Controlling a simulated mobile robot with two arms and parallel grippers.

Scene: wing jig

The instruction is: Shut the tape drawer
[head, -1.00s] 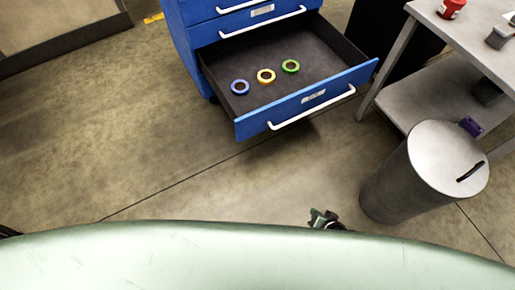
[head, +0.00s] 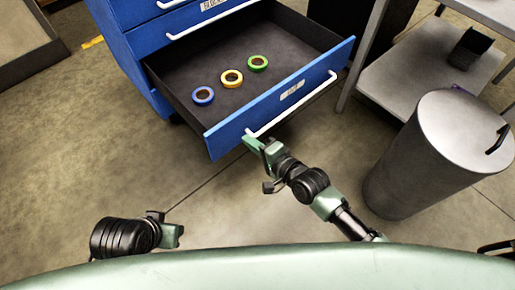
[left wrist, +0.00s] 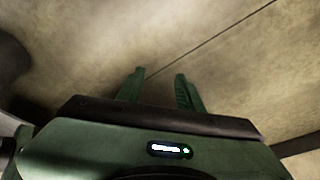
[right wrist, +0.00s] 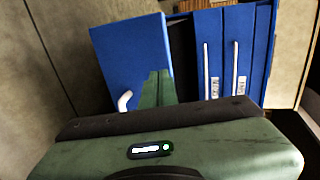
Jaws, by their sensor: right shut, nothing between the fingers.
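The tape drawer (head: 275,107) is pulled out of the blue cabinet, with its white handle (head: 295,105) on the front panel. Blue, yellow and green tape rolls (head: 231,78) lie inside. My right gripper (head: 252,142) is at the drawer's front panel, by the left end of the handle; I cannot tell whether it touches. In the right wrist view its fingers (right wrist: 158,78) are together and empty, in front of the blue panel (right wrist: 130,55), with part of the handle (right wrist: 125,100) beside them. My left gripper (left wrist: 160,76) is open and empty over bare floor.
The blue cabinet (head: 135,45) has other drawers above, which look closed. A grey bin (head: 450,135) stands to the right of the drawer, beside a metal table with a lower shelf (head: 405,80).

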